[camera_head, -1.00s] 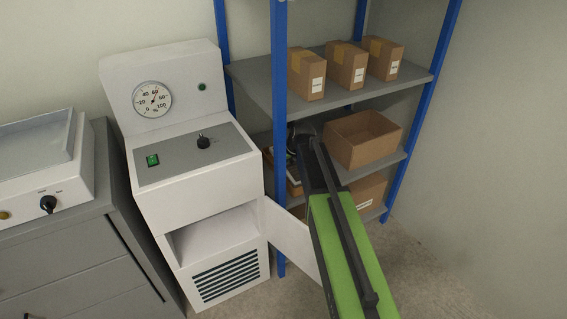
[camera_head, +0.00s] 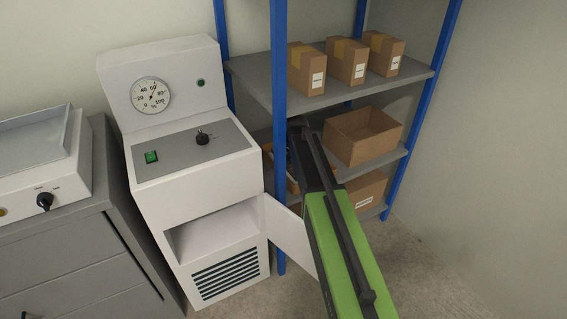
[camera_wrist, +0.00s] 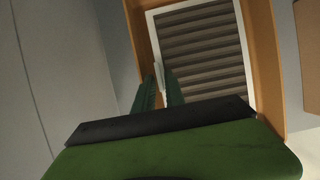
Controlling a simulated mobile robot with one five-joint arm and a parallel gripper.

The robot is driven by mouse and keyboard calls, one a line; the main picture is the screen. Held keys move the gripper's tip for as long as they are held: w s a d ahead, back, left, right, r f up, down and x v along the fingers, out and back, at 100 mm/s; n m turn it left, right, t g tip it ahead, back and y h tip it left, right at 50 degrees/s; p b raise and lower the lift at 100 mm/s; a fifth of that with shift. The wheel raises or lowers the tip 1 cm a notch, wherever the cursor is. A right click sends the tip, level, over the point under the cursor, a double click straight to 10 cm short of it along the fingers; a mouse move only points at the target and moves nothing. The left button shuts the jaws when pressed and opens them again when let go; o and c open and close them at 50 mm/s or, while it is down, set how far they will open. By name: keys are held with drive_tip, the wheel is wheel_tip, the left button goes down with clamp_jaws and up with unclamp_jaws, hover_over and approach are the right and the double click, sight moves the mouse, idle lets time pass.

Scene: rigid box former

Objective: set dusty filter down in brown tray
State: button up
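The dusty filter (camera_wrist: 205,50), with grey-brown pleats in a white frame, shows in the wrist view inside the outline of the brown tray (camera_wrist: 264,62). I cannot tell whether it rests on the tray floor. My gripper (camera_wrist: 160,80) has its two dark green fingers on either side of a small white tab at the filter's left edge, and they look closed on it. In the head view the brown tray (camera_head: 291,183) shows only in part on the middle shelf, behind the blue post and my arm, which also hides most of the filter.
An open cardboard box (camera_head: 362,137) stands just right of my arm on the same shelf. Several closed cartons (camera_head: 345,64) stand on the shelf above. A blue post (camera_head: 279,120) is close on the left. The white machine (camera_head: 195,165) has its lower door (camera_head: 290,235) open.

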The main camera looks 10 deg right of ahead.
drive_tip(key=shift+r, duration=0.1)
drive_tip(key=p+v, duration=0.4)
drive_tip(key=shift+w+a+r, duration=0.1)
drive_tip(key=shift+r, duration=0.1)
drive_tip(key=s+d, duration=0.1)
drive_tip(key=s, duration=0.2)
drive_tip(key=s+d, duration=0.1)
drive_tip(key=s, duration=0.3)
drive_tip(key=s+d+f+b, duration=0.1)
drive_tip(key=s, duration=0.3)
drive_tip(key=shift+s+d+f, duration=0.1)
drive_tip(key=shift+s+d, duration=0.05)
drive_tip(key=shift+d, duration=0.15)
